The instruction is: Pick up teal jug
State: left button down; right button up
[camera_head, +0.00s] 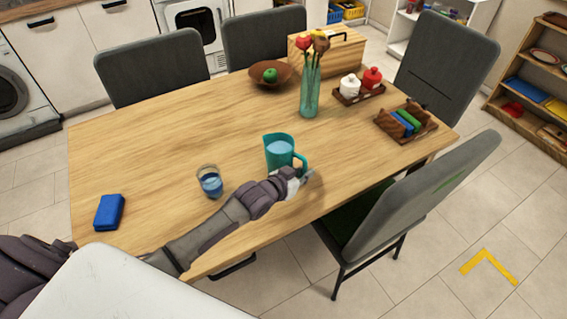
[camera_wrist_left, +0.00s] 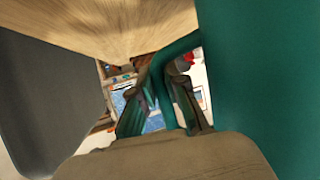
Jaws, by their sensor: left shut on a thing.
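The teal jug (camera_head: 279,153) stands upright on the wooden table (camera_head: 150,145) near its front edge, with pale blue contents showing at its open top. Its handle points right in the head view. My left gripper (camera_head: 304,178) reaches in from the left in front of the jug and is at the handle. In the left wrist view the jug's body (camera_wrist_left: 262,80) fills the right side, and its handle (camera_wrist_left: 168,75) runs between the fingers of my left gripper (camera_wrist_left: 160,112), which is shut on it. My right gripper is not in view.
A glass of blue liquid (camera_head: 210,181) stands left of the jug, close to my left arm. A blue folded cloth or pouch (camera_head: 109,212) lies at the left. A glass vase with flowers (camera_head: 311,92) stands behind. A grey chair (camera_head: 415,195) is close at the right.

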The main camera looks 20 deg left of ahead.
aim_at(304, 164)
pick_arm(q)
jog(key=shift+r, duration=0.1)
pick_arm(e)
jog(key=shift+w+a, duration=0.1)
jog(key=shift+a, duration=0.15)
pick_arm(q)
jog(key=shift+r, duration=0.1)
jog(key=shift+r, duration=0.1)
jog(key=shift+w+r, duration=0.1)
jog(key=shift+r, duration=1.6)
jog(key=shift+s+r, duration=0.2)
jog(key=s+d+r, duration=0.4)
jog(key=s+r, duration=0.2)
jog(key=s, duration=0.4)
jog(key=shift+s+r+b, duration=0.3)
jog(key=shift+r, duration=0.05)
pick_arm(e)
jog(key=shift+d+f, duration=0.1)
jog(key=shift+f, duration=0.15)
